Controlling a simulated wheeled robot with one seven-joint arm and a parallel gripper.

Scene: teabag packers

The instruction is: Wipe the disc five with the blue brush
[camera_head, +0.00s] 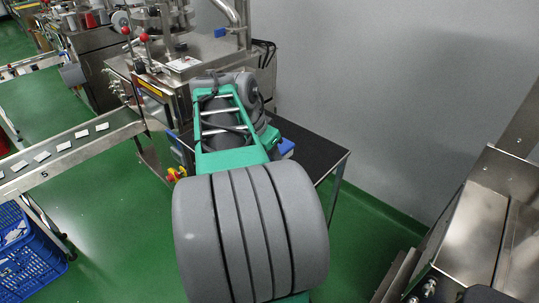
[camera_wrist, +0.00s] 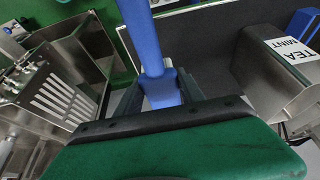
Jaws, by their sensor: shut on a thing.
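In the wrist view, my gripper (camera_wrist: 158,90) has its dark fingers closed on the blue brush (camera_wrist: 143,35). The brush's blue handle runs up out of the top of the picture, and its lower part is between the fingers. I cannot make out its bristles. In the head view, my own arm covers the gripper; a small blue piece shows beside the arm over the dark table (camera_head: 318,149), and I cannot tell whether it is the brush. I cannot pick out disc five in either view.
A steel packing machine (camera_head: 155,88) stands behind the arm. A conveyor (camera_head: 95,146) carrying several teabags runs left. A blue crate (camera_head: 25,262) is at lower left, steel equipment (camera_head: 478,228) at right. The wrist view shows a slotted steel part (camera_wrist: 60,97) and a box labelled TEA MINT (camera_wrist: 262,75).

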